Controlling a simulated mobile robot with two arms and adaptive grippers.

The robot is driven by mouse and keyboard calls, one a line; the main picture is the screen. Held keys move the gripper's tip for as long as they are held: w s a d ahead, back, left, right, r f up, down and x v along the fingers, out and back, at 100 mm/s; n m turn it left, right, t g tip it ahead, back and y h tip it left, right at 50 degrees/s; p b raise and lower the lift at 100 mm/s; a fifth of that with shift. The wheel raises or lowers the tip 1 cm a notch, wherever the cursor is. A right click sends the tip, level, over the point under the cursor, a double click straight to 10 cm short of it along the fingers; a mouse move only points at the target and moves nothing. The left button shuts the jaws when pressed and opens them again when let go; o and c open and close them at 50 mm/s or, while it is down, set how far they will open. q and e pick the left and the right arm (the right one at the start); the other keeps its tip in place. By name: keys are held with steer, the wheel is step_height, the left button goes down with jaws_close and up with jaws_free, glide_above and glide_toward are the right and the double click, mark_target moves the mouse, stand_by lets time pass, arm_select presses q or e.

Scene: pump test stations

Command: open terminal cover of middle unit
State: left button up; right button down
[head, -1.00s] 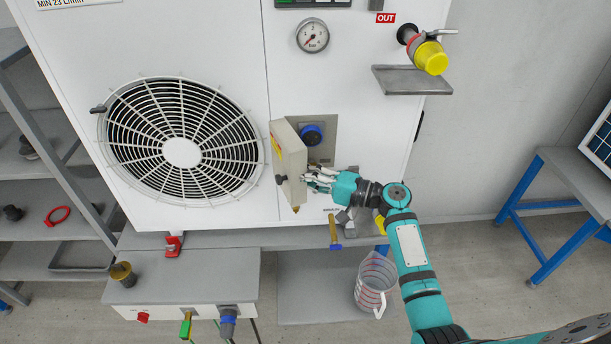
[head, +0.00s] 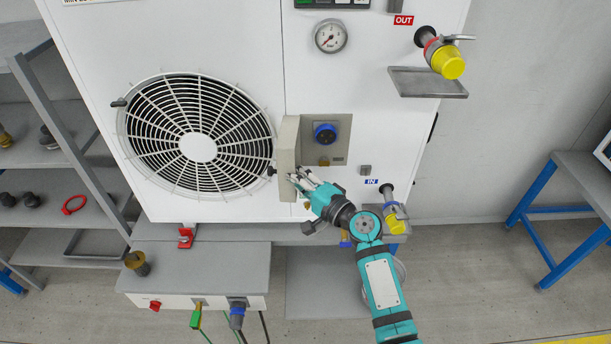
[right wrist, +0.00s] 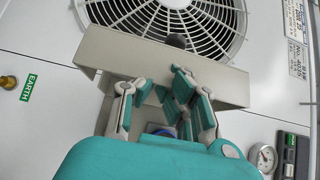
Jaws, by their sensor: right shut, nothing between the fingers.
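The middle unit is a white cabinet (head: 370,75) with a round fan grille. Its grey terminal cover (head: 288,145) stands swung open to the left, roughly edge-on in the head view. The recess (head: 340,130) behind it shows a blue round connector (head: 325,134) and a small brass fitting (head: 324,161). My right gripper (head: 297,178) is at the lower inner side of the cover, its fingers shut and empty. In the right wrist view the cover (right wrist: 130,58) spans the picture beyond the fingers (right wrist: 165,95). I cannot tell whether they touch it. My left gripper is not in view.
A drip tray (head: 428,88) with a yellow-capped outlet (head: 447,62) juts out at upper right. A yellow-capped inlet (head: 395,220) is near my right arm. A grey bench box (head: 200,265) stands below left.

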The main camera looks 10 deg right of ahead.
steer(key=shift+w+a+b, duration=0.15)
steer(key=shift+w+a, duration=0.05)
steer(key=shift+a, duration=0.25)
steer(key=shift+w+a+b, duration=0.15)
steer(key=shift+w+a, duration=0.05)
steer(key=shift+a, duration=0.25)
steer(key=shift+d+f, duration=0.1)
